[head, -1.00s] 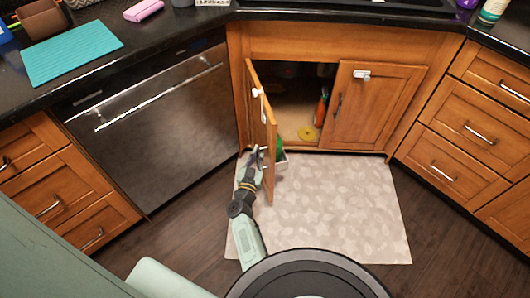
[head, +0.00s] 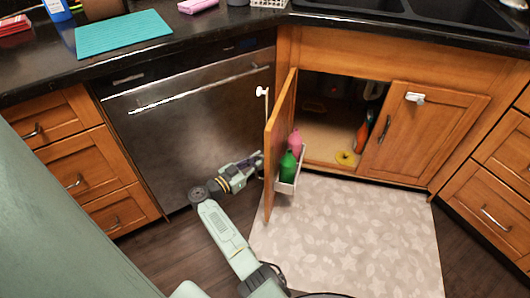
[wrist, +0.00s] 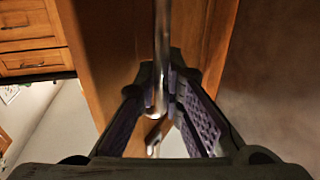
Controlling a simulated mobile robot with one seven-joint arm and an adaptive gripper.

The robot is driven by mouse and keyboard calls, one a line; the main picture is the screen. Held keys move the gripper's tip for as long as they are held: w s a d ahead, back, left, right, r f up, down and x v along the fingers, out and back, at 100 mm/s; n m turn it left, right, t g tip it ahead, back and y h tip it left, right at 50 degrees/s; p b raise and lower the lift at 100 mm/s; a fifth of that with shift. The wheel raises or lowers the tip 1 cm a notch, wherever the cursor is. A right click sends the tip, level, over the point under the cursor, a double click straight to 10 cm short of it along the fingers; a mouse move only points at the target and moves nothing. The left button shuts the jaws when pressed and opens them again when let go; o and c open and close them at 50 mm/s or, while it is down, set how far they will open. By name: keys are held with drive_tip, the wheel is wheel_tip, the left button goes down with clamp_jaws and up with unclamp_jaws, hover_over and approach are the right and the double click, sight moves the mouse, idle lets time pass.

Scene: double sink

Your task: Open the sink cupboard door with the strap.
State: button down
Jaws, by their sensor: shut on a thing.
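The left sink cupboard door (head: 281,140) stands wide open, its outer face turned toward the dishwasher. A white strap piece (head: 262,91) is on its outer side near the top. Another white strap piece (head: 415,97) is on the closed right door (head: 424,133); nothing visible joins the two. My gripper (head: 258,162) is at the outer side of the open door. In the wrist view, my gripper (wrist: 161,98) is shut on the door's metal bar handle (wrist: 161,50), which runs between its fingers. The handle is hidden in the head view.
A rack (head: 291,180) on the door's inner side holds a green bottle (head: 288,166) and a pink bottle (head: 295,141). The cupboard holds an orange bottle (head: 362,135) and a yellow ring (head: 346,158). The dishwasher (head: 195,120) is close left of my gripper. A mat (head: 350,235) covers the floor.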

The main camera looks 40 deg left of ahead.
drive_tip(key=shift+s+a+r+m+h+b, duration=0.15)
drive_tip(key=shift+a+m+h+b, duration=0.2)
drive_tip(key=shift+a+h, duration=0.2)
drive_tip(key=shift+s, duration=0.1)
drive_tip(key=c, duration=1.7)
unclamp_jaws()
drive_tip(key=shift+s, duration=0.1)
drive_tip(key=v, duration=1.2)
drive_tip(key=shift+r, duration=0.1)
